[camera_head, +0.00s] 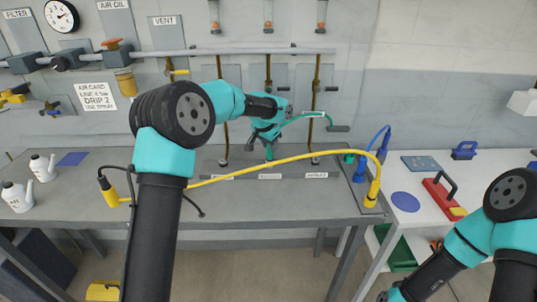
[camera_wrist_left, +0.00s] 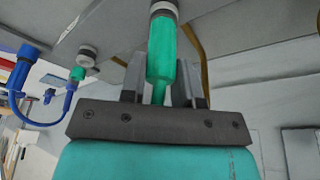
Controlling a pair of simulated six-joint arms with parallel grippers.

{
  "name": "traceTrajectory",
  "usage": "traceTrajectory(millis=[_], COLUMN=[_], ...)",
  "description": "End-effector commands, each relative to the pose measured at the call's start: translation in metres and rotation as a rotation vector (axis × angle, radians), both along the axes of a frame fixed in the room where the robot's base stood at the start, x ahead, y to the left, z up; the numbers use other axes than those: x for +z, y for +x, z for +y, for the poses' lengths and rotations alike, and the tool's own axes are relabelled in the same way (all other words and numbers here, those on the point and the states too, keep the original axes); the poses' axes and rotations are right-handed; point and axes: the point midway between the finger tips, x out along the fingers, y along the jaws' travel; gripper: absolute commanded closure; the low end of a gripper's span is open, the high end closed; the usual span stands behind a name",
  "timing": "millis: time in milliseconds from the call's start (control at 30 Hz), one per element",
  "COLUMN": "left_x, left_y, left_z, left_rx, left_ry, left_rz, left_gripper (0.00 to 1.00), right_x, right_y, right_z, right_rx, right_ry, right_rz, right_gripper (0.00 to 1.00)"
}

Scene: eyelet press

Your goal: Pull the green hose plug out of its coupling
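The green hose plug (camera_wrist_left: 161,50) stands between the fingers of my left gripper (camera_wrist_left: 161,85) in the left wrist view. Both fingers appear to press its sides, so the gripper looks shut on it. The plug's far end meets a grey-and-white collar (camera_wrist_left: 163,9), the coupling, at the top edge. In the head view my left gripper (camera_head: 268,140) points down over the bench, with the green plug (camera_head: 269,153) showing below it. A thin green hose (camera_head: 312,114) runs off to the right. My right arm is at the lower right, its fingers outside the picture.
A yellow hose (camera_head: 290,159) arches across the bench just in front of the left gripper, ending at a yellow plug (camera_head: 373,190). Blue plugs (camera_head: 362,166) stand to the right. Brass pipes (camera_head: 316,90) rise behind. The grey bench (camera_head: 280,203) is clear in front.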

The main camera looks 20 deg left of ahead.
Motion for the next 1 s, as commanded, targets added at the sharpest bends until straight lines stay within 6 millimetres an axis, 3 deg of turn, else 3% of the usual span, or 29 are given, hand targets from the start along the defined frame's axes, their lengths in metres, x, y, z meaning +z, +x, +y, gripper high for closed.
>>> traceTrajectory(millis=[267,1000], left_x=[0.0002,0.0074], left_y=[0.0,0.0002], left_z=[0.0,-0.0001], left_rx=[0.0,0.0], left_ry=[0.0,0.0], left_rz=[0.0,-0.001], left_gripper=[0.96,0.96], right_x=[0.0,0.0], right_y=[0.0,0.0], right_z=[0.0,0.0], right_rx=[0.0,0.0], right_ry=[0.0,0.0], right_rz=[0.0,0.0], right_gripper=[1.0,1.0])
